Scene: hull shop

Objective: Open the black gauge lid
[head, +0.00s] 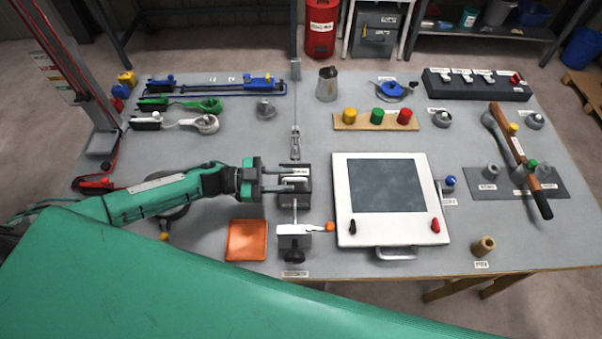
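I cannot pick out a black gauge lid for certain. A dark round item (172,210) lies at the left of the table, partly hidden under my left arm, and may be the gauge. My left gripper (286,180) points right, its two fingers apart, at the dark upper jaw of a small vise (294,229). The fingertips overlap the jaw in view, and I cannot tell whether they touch it. Nothing is clearly held. My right gripper is not in view.
An orange tray (247,240) lies beside the vise. A white box with a dark window (341,200) stands to its right. Gauge-like tools (205,124) lie at the back left. A wooden block with coloured knobs (363,127) is behind the box. Bare tabletop (315,140) shows between.

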